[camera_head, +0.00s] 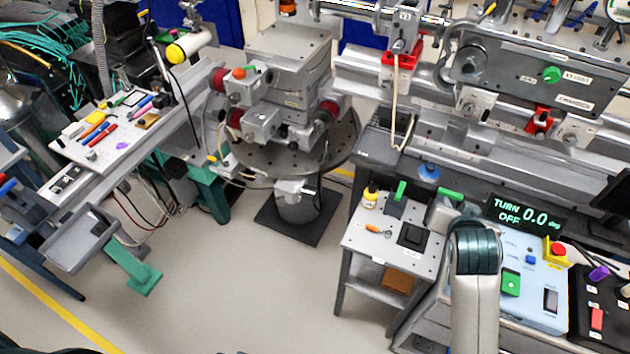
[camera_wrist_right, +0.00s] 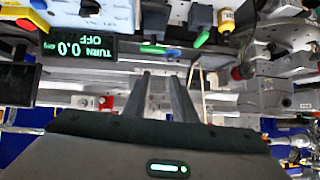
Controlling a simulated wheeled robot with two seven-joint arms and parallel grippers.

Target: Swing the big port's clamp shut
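A large round metal port (camera_head: 468,62) shows on the grey beamline housing at the upper right in the head view. Metal hardware surrounds it, but I cannot make out which part is its clamp, or whether that stands open. My right gripper shows from behind in the wrist view (camera_wrist_right: 163,78). Its two dark fingers stand apart with nothing visible between them. In the head view my right forearm rises from the bottom and its wrist hides the fingers. The gripper is well short of the port and touches nothing visible. My left gripper is not in view.
A small cart (camera_head: 350,240) holds a yellow bottle and green-handled items. A display (camera_head: 524,213) reads "TURN OFF 0.0 deg" above a pale blue control box (camera_head: 535,300), just right of my forearm. A round stage (camera_head: 340,150) stands centre.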

